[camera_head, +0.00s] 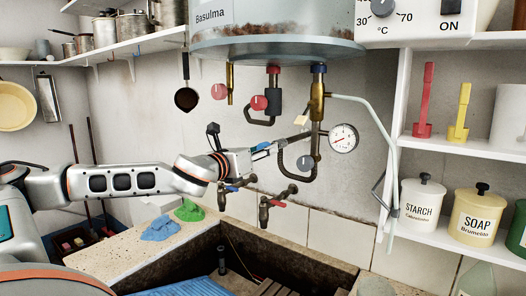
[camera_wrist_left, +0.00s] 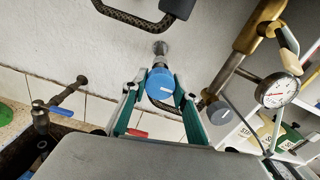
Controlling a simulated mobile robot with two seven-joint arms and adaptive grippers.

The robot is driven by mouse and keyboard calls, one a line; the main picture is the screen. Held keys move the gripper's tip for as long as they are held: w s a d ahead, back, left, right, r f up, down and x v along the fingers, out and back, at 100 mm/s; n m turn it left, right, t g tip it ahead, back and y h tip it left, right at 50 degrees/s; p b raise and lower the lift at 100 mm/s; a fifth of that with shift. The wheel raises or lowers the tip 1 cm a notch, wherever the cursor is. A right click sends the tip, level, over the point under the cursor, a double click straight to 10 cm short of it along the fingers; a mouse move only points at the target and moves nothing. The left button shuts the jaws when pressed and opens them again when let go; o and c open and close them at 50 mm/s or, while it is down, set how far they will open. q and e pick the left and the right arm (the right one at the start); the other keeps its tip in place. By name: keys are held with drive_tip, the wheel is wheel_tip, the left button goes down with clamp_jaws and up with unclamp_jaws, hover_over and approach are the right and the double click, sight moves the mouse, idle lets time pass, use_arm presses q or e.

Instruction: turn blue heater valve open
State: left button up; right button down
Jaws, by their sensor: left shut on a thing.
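The blue heater valve (camera_wrist_left: 161,83) is a round blue knob with a white mark on its face, on a grey stem, in the left wrist view. My left gripper (camera_wrist_left: 160,92) is shut on it, with one teal-padded finger on each side of the knob. The white mark points to the right in this view. In the head view my left gripper (camera_head: 270,149) reaches in from the left below the boiler, among the pipes; the knob is mostly hidden there by the gripper. My right gripper is not in view.
Red knobs (camera_head: 259,103) and a grey-blue knob (camera_head: 306,163) are close by on the boiler pipes. A pressure gauge (camera_head: 343,138) and a pale hose (camera_head: 393,150) are to the right. Taps (camera_head: 275,203) stand below, over the stone trough (camera_head: 130,250).

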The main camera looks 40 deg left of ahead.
use_arm(q)
drive_tip(key=shift+n, duration=1.4)
drive_tip(key=n, duration=0.3)
drive_tip(key=shift+n+b, duration=0.3)
drive_tip(key=shift+b, duration=0.05)
drive_tip(key=n+b, duration=0.1)
drive_tip(key=n, duration=0.5)
drive_tip(key=n+b, duration=0.1)
drive_tip(key=n, duration=0.3)
drive_tip(key=shift+n+b, duration=0.4)
drive_tip(key=shift+n, duration=0.2)
